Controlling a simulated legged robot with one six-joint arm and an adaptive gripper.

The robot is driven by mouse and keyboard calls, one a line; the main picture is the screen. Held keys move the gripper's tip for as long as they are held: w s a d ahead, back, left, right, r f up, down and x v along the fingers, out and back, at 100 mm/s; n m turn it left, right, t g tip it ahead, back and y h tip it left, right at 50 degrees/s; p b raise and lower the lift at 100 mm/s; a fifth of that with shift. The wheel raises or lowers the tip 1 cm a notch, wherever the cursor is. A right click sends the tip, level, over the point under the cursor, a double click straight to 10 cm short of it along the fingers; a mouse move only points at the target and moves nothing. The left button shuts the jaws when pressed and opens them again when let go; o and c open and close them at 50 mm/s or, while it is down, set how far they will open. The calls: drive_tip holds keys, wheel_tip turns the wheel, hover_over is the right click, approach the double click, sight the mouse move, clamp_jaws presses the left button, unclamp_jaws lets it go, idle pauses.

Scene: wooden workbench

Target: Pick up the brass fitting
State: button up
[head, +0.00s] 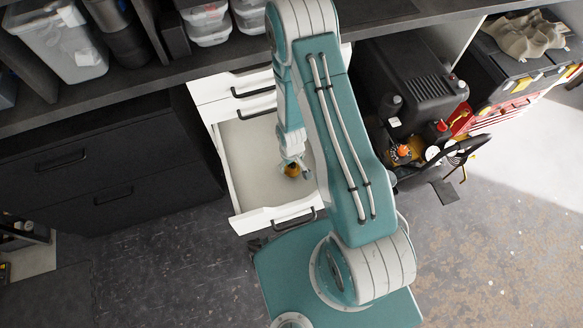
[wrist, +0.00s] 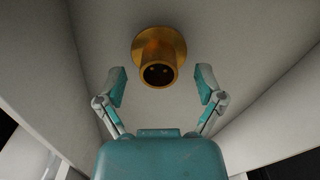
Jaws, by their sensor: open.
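The brass fitting (wrist: 160,52) is a gold-coloured flanged piece with a round, dark opening facing the wrist camera. It rests on the floor of the open white drawer (head: 245,165). In the head view the fitting (head: 291,171) shows small and partly hidden beside the fingers. My gripper (wrist: 160,88) is open, its two fingers spread to the left and right, with the fitting just ahead of the gap between them. In the head view my gripper (head: 296,166) reaches down inside the drawer. I see no contact between the fingers and the fitting.
The drawer walls rise on both sides of my gripper, and its front has a dark handle (head: 295,222). Closed drawers (head: 240,90) sit behind it. A black machine (head: 415,80) stands to the right. Dark cabinets (head: 110,165) are to the left. The drawer's left part is bare.

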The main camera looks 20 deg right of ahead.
sight(292, 165)
drive_tip(key=shift+f, duration=1.5)
drive_tip(key=c, duration=0.9)
drive_tip(key=shift+r, duration=0.1)
wheel_tip(292, 165, up, 10)
drive_tip(key=shift+w, duration=0.1)
